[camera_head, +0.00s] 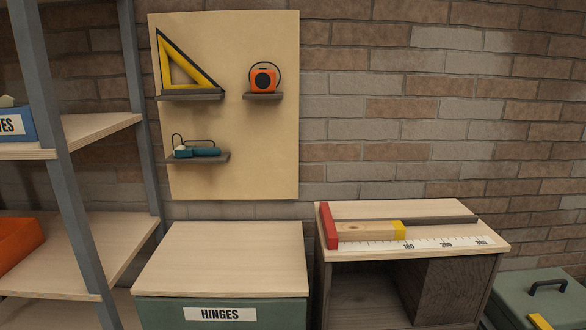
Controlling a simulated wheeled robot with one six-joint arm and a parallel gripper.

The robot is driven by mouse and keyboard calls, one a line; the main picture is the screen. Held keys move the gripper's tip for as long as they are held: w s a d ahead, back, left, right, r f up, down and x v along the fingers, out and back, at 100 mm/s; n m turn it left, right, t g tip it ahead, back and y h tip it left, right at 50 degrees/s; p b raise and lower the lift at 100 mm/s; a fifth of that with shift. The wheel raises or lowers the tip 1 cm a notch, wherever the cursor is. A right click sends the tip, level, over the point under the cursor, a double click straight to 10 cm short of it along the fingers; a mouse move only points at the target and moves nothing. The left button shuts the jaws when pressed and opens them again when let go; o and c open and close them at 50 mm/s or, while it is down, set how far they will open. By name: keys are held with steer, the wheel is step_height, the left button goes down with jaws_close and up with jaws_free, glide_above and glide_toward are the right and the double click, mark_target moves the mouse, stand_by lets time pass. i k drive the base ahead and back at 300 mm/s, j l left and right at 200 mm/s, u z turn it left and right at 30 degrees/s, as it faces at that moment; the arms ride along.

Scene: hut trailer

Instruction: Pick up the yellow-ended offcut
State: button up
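The yellow-ended offcut (368,231) is a short pale wooden block with a yellow right end. It lies flat on the top of the small wooden bench (490,232) at the right. Its left end is at or against a red stop block (328,226). A white measuring scale (440,244) runs along its front side, and a dark strip (440,220) lies behind it. My gripper is not in view.
A green cabinet with a bare wooden top (222,258) stands left of the bench. A shelf rack (75,130) is at far left. A green case (545,297) sits low right.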

mark_target(370, 230)
steer(key=k+l+z, duration=0.15)
steer(key=k, duration=0.15)
steer(key=k+j+u, duration=0.2)
steer(key=k, duration=0.25)
steer(key=k+j, duration=0.2)
steer(key=j+z, duration=0.05)
steer(key=j, duration=0.05)
